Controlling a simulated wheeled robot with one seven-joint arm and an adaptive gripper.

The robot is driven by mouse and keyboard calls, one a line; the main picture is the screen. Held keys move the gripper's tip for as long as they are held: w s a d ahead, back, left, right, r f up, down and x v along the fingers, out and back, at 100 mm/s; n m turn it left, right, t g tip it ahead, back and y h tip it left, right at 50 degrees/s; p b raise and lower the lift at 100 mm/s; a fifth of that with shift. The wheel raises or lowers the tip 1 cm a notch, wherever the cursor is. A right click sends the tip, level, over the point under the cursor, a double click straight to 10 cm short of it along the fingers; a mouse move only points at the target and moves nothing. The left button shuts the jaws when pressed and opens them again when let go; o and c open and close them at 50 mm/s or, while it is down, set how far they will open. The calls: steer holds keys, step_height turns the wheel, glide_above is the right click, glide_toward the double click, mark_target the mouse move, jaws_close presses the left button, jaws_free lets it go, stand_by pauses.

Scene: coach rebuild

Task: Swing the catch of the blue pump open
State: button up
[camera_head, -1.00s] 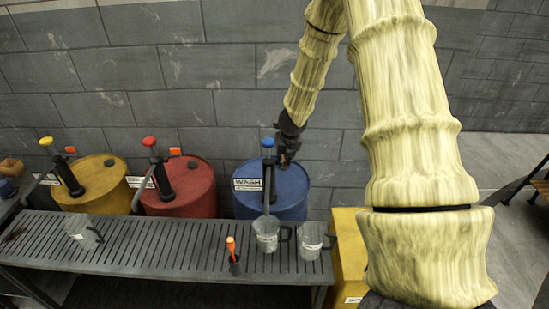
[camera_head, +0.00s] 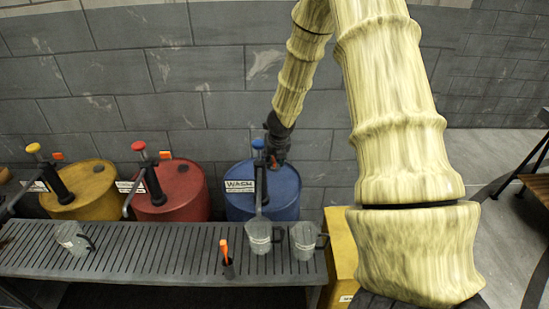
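The blue pump (camera_head: 259,178) stands on the blue drum (camera_head: 285,190), with a blue knob (camera_head: 258,143) on top and a spout over the rack. A label reading WASH (camera_head: 239,186) is beside its column. My gripper (camera_head: 276,163) is small and dark in the view, just right of the pump's column, below the knob and over the drum's top. Whether it touches the pump I cannot tell. The catch of the blue pump cannot be made out; my gripper covers that spot. Whether the fingers are open or shut does not show.
Red (camera_head: 184,190) and yellow (camera_head: 85,190) drums with pumps and orange tabs stand to the left. The slatted rack (camera_head: 150,255) in front holds grey jugs (camera_head: 258,236) and a dark cup with an orange-handled tool (camera_head: 227,262). A yellow box (camera_head: 341,250) is at the rack's right end.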

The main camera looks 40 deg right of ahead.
steer(key=shift+r, duration=0.15)
steer(key=v, duration=1.1)
steer(key=shift+s+r, duration=0.15)
steer(key=shift+r, duration=0.1)
stand_by(0.4)
stand_by(0.4)
